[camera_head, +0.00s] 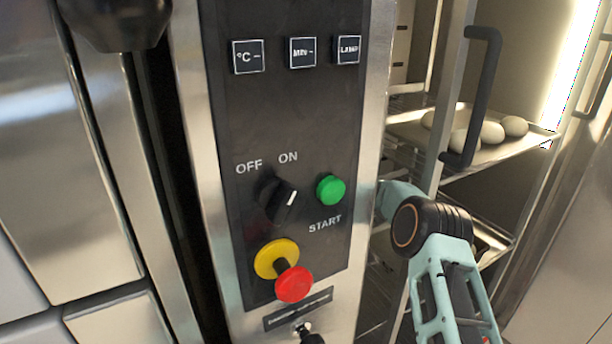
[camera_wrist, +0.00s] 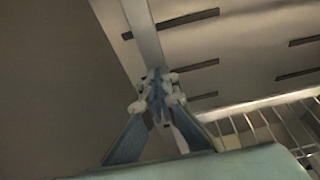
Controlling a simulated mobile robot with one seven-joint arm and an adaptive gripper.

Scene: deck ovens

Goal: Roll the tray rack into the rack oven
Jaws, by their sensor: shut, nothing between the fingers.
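The tray rack (camera_head: 438,100) stands at the right of the head view, beyond the control panel's edge. A tray (camera_head: 495,153) on it holds several pale round dough pieces (camera_head: 492,132). A black upright handle (camera_head: 484,95) is at the metal post there; I cannot tell whether it belongs to the rack or a door. A bright light strip (camera_head: 574,60) shows beside the rack, seemingly on the oven interior. My arm reaches past the panel edge, hiding my gripper in the head view. In the wrist view my gripper (camera_wrist: 157,82) is shut and empty, in front of a metal upright (camera_wrist: 141,35).
The control panel (camera_head: 235,125) has an OFF/ON knob (camera_head: 277,199), a green START button (camera_head: 330,189) and a red-and-yellow stop button (camera_head: 292,283). Steel panels (camera_head: 60,150) fill the left. The wrist view shows a slotted wall (camera_wrist: 240,55) and wire bars (camera_wrist: 265,122) close by.

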